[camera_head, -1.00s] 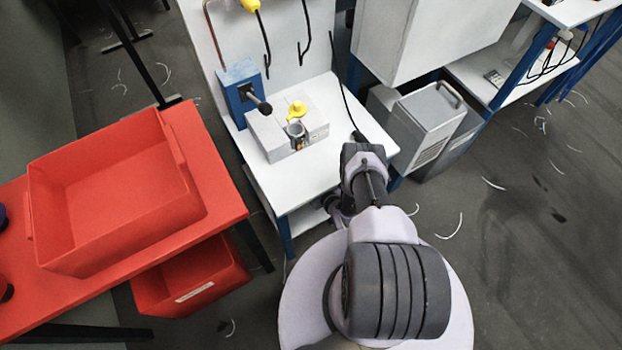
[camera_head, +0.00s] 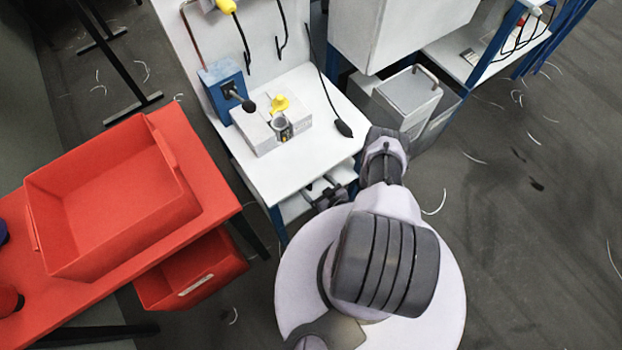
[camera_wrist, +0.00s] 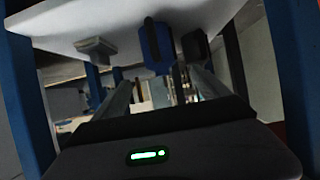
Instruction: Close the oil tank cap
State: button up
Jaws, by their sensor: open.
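The oil tank is a pale grey-white block (camera_head: 262,136) on the white workbench in the head view. Its round dark-rimmed filler opening (camera_head: 282,127) is at the front, and the yellow cap (camera_head: 279,103) stands raised behind it. The opening looks uncovered. My gripper (camera_head: 323,191) is low at the bench's front edge, to the right of and below the tank, apart from it. In the wrist view my gripper (camera_wrist: 163,76) is open with nothing seen between its fingers. That view faces the bench's underside and legs; tank and cap are out of sight there.
The white bench top (camera_head: 325,135) is close above my gripper. A blue box (camera_head: 222,88) with a black knob stands left of the tank. A red table with a red bin (camera_head: 115,215) is at left. A grey cabinet (camera_head: 408,95) stands right of the bench.

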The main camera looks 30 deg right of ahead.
aim_at(281, 102)
jog(key=k, duration=1)
